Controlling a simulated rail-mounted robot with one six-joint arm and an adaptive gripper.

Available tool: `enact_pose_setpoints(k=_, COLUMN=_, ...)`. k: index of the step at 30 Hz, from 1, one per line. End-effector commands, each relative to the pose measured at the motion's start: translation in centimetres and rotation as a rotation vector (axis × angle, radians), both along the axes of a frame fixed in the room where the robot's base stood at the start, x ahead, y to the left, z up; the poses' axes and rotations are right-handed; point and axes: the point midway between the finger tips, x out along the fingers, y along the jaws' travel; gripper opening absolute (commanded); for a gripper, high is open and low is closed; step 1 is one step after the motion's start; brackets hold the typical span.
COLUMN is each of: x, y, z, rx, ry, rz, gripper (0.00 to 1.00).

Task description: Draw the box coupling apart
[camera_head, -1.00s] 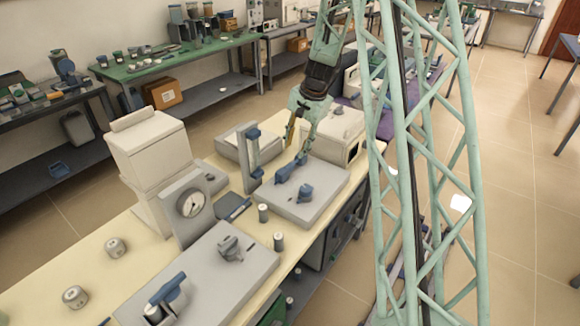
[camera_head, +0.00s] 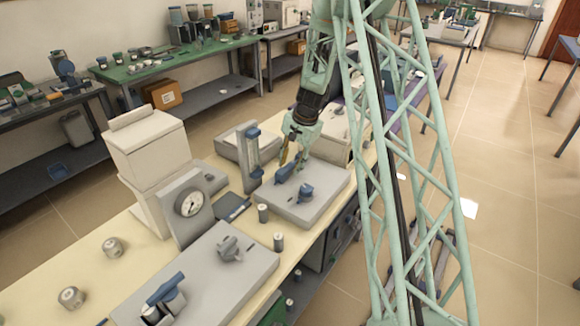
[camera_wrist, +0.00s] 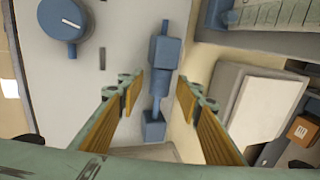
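The box coupling (camera_head: 287,172) is a blue assembly on a grey plate (camera_head: 318,209). In the wrist view the coupling (camera_wrist: 164,52) shows as blue blocks and narrower parts in a line, running from top to bottom of the picture. My gripper (camera_head: 292,158) is over the coupling, pointing down. In the wrist view my gripper (camera_wrist: 160,86) is open, with one yellow-padded finger on each side of the coupling's middle. Gaps show between both fingers and the blue parts. The exact height of the fingertips above the plate is hard to tell.
A blue round knob (camera_wrist: 64,20) sits on the same plate. A blue-topped upright column (camera_head: 251,155) stands just left of the coupling. A cream box (camera_head: 333,128) stands behind. A dial gauge (camera_head: 189,203) and small cylinders (camera_head: 263,212) are nearer on the bench.

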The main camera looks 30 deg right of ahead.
Motion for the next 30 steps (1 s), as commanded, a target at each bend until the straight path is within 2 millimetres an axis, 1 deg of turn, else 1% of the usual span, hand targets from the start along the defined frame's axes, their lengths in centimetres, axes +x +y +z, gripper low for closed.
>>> enact_pose_setpoints(k=10, x=0.1, y=0.0, z=-0.1, rx=-0.001, ry=0.000, rz=0.000, gripper=0.32)
enact_pose_setpoints(k=11, x=0.1, y=0.0, z=-0.1, rx=-0.001, ry=0.000, rz=0.000, gripper=0.30)
enact_pose_setpoints(k=21, x=0.0, y=0.0, z=-0.1, rx=-0.001, ry=0.000, rz=0.000, gripper=0.00)
enact_pose_setpoints(k=26, x=0.3, y=0.2, z=-0.1, rx=-0.001, ry=0.000, rz=0.004, gripper=0.00)
enact_pose_setpoints(k=30, x=1.2, y=1.1, z=0.0, rx=-0.001, ry=-0.001, rz=0.024, gripper=0.00)
